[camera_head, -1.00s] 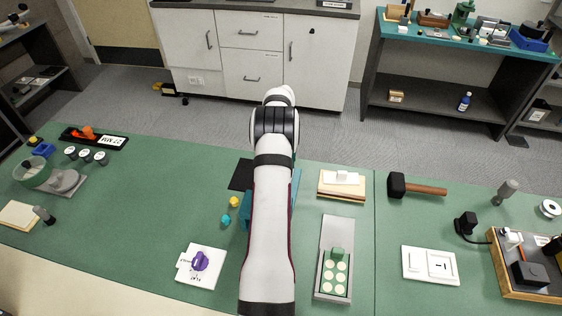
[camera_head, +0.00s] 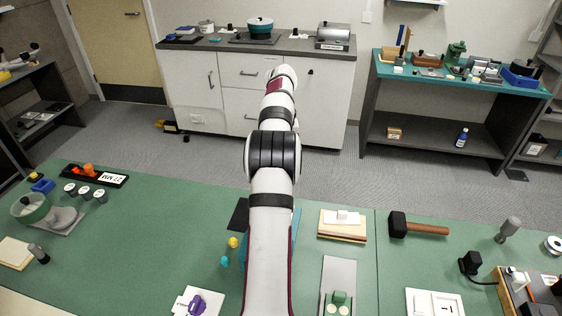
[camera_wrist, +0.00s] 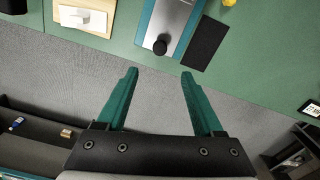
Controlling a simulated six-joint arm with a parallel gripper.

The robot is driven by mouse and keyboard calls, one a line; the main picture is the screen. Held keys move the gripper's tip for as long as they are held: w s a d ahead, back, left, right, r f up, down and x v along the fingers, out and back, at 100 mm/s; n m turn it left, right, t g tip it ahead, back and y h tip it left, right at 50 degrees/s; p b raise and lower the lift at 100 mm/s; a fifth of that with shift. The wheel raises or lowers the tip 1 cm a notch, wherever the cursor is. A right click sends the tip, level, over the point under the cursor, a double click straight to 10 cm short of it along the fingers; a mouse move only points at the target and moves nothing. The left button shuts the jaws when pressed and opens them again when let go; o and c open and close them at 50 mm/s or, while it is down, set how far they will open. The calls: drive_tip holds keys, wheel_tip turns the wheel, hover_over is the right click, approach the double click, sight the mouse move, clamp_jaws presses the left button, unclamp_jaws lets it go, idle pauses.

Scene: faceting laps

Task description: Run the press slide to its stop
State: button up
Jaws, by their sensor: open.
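A grey plate on a teal base (camera_wrist: 147,14), with a black round knob (camera_wrist: 162,44) near its end, lies at the table edge in the wrist view. I cannot tell for sure that this is the press slide. In the head view my arm hides most of it. A grey tray with a green block (camera_head: 339,298) and pale discs stands right of my arm, cut off by the frame's bottom. My gripper (camera_wrist: 160,75) is open and empty, its green fingers apart over the floor. In the wrist picture the knob is just above the fingertips, not between them.
A dark mat (camera_wrist: 203,40) lies beside the teal base. A wooden board with a white block (camera_head: 343,222) and a mallet (camera_head: 418,225) lie to the right. A white plate with a purple knob (camera_head: 197,303) is front left. A cabinet (camera_head: 235,90) stands beyond the floor.

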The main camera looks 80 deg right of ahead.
drive_tip(key=w+a+f+n+g+h, duration=0.1)
drive_tip(key=w+a+n+g+h, duration=0.1)
drive_tip(key=n, duration=1)
drive_tip(key=w+a+n+g+h, duration=0.1)
drive_tip(key=w+a+n, duration=0.1)
drive_tip(key=n, duration=1)
drive_tip(key=x, duration=1.5)
drive_tip(key=shift+s+d+f, duration=0.1)
drive_tip(key=shift+f, duration=0.05)
